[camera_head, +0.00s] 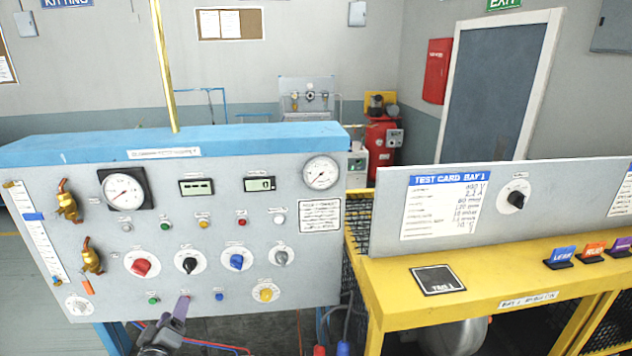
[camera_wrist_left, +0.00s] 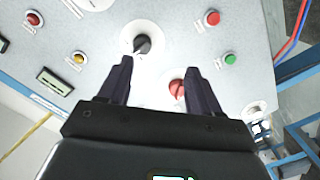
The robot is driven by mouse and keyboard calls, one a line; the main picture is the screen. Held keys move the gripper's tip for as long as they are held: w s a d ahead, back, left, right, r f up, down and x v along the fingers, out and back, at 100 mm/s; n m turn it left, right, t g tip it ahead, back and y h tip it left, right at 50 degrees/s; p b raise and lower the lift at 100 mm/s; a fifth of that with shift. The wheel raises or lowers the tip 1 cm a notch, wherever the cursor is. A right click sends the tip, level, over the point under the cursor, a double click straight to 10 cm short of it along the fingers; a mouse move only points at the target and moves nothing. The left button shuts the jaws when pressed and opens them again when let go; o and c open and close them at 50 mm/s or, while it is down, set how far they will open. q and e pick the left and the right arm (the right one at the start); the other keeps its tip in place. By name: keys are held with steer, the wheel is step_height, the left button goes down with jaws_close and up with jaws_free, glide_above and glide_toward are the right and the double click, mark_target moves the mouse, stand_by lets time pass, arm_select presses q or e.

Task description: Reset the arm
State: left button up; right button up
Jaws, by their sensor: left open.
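My left gripper (camera_head: 181,306) is at the bottom edge of the grey control panel (camera_head: 335,255) in the head view, below the red knob (camera_head: 141,266) and black knob (camera_head: 188,262). In the left wrist view the two dark fingers of my left gripper (camera_wrist_left: 157,72) are spread apart with nothing held between them. Beyond them are the black knob (camera_wrist_left: 142,44), near one fingertip, and the red knob (camera_wrist_left: 177,88). I cannot tell how far the fingertips are from the panel face. My right gripper is not in view.
Brass valves (camera_head: 68,203) stick out at the panel's left, and a yellow pole (camera_head: 163,65) rises above it. A yellow bench (camera_head: 400,300) with a test card board (camera_head: 385,215) stands at the right. Red and blue hoses (camera_wrist_left: 296,35) hang beside the panel.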

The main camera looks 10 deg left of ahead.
arm_select(q)
steer(key=s+d+f+m+g+h+p, duration=0.2)
steer(key=s+d+f+m+g+p, duration=0.15)
steer(key=s+d, duration=0.4)
steer(key=s+d+f+m+g+h+p, duration=0.25)
steer(key=s+d+f+p, duration=0.2)
steer(key=s, duration=0.55)
steer(key=s+d+m+g, duration=0.3)
steer(key=s+d+m, duration=0.1)
steer(key=s, duration=0.4)
steer(key=s+d+r+m+g+p, duration=0.1)
steer(key=s+d+m+g, duration=0.2)
steer(key=s, duration=0.5)
steer(key=shift+s+d+r+m+g+h, duration=0.25)
steer(key=shift+d+m+g+h, duration=0.15)
steer(key=shift+d+m, duration=0.35)
steer(key=shift+w+d, duration=0.1)
